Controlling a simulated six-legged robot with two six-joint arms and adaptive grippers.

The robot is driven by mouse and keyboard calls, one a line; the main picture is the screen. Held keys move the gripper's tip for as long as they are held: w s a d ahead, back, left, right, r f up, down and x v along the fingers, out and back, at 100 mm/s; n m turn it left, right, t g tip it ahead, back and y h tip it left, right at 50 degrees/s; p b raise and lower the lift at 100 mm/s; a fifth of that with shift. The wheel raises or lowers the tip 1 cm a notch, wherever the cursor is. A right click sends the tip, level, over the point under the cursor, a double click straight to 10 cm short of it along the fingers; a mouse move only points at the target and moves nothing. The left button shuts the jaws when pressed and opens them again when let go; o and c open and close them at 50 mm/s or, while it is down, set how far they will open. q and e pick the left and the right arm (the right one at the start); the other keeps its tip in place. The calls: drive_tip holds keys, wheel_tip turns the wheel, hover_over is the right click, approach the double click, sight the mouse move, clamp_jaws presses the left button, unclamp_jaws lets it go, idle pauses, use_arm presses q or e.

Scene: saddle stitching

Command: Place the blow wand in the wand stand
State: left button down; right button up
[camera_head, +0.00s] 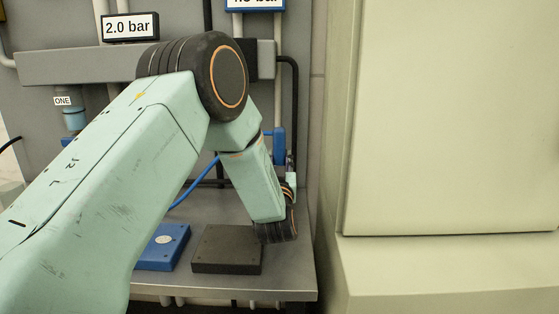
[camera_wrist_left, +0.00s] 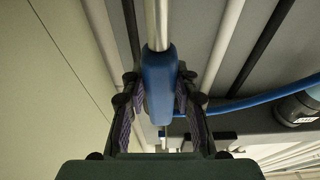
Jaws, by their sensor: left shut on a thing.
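The blow wand (camera_wrist_left: 158,88) has a blue handle and a metal tube in the left wrist view. My left gripper (camera_wrist_left: 160,82) is shut on the blue handle, with one dark finger on each side. In the head view a blue part (camera_head: 279,146), which looks like the same handle, shows beyond my left wrist. The fingers are mostly hidden there behind the wrist. I cannot tell for sure which thing is the wand stand. My right gripper is in neither view.
A blue block (camera_head: 163,248) and a dark block (camera_head: 227,250) lie on the grey metal bench (camera_head: 290,266). A blue hose (camera_head: 195,180) runs behind my arm. A large pale cabinet (camera_head: 450,130) stands close on the right. A "2.0 bar" sign (camera_head: 130,27) is at the back.

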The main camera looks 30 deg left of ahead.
use_arm(q)
drive_tip(key=shift+f, duration=0.1)
drive_tip(key=c, duration=1)
unclamp_jaws()
drive_tip(key=shift+f, duration=0.1)
drive_tip(key=shift+s, duration=0.1)
drive_tip(key=shift+r, duration=0.25)
drive_tip(key=v, duration=1.2)
drive_tip(key=shift+p, duration=0.3)
